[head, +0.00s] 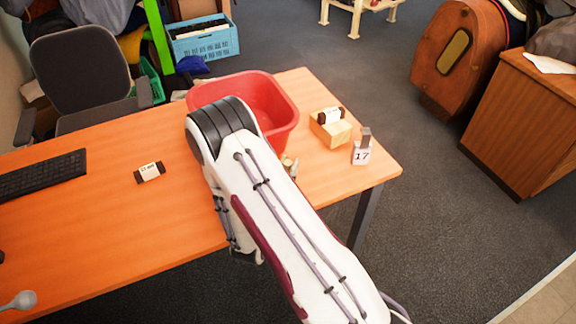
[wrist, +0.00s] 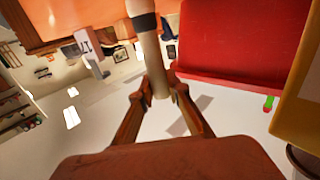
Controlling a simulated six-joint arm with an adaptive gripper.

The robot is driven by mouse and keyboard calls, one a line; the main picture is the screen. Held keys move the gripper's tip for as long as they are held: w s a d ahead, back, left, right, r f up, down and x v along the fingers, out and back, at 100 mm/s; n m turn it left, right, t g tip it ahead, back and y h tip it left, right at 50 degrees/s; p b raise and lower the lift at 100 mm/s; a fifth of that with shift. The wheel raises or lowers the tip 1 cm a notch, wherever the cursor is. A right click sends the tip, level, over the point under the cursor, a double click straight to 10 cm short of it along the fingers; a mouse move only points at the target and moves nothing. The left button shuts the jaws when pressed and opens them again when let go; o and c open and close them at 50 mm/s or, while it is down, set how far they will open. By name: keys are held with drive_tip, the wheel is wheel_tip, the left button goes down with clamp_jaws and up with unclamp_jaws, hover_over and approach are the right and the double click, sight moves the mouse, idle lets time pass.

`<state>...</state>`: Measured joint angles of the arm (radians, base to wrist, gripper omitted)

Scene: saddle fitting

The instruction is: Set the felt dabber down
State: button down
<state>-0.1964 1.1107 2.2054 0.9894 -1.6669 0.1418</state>
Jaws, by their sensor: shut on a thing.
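The felt dabber (wrist: 149,52) shows in the wrist view as a pale, rod-like handle with a dark band near the top of the picture. My gripper (wrist: 160,94) is shut on it, with one brown finger on each side of its lower end. The dabber's far end runs out of the top of the picture, so I cannot tell whether it touches anything. In the head view my white arm covers the gripper and most of what it holds. A small pale piece (head: 290,166) shows beside the arm, too small to name surely.
A red tub (head: 279,132) stands on the orange table (head: 95,230); its red wall also shows in the wrist view (wrist: 235,45). Another labelled dark piece (head: 150,172) lies left.

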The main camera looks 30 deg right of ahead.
drive_tip(key=shift+f, duration=0.15)
drive_tip(key=c, duration=1.9)
unclamp_jaws()
drive_tip(key=shift+s+a, duration=0.1)
drive_tip(key=shift+r+v, duration=0.15)
drive_tip(key=shift+v, duration=2.8)
drive_tip(key=shift+r+v, duration=0.1)
drive_tip(key=shift+v, duration=2.8)
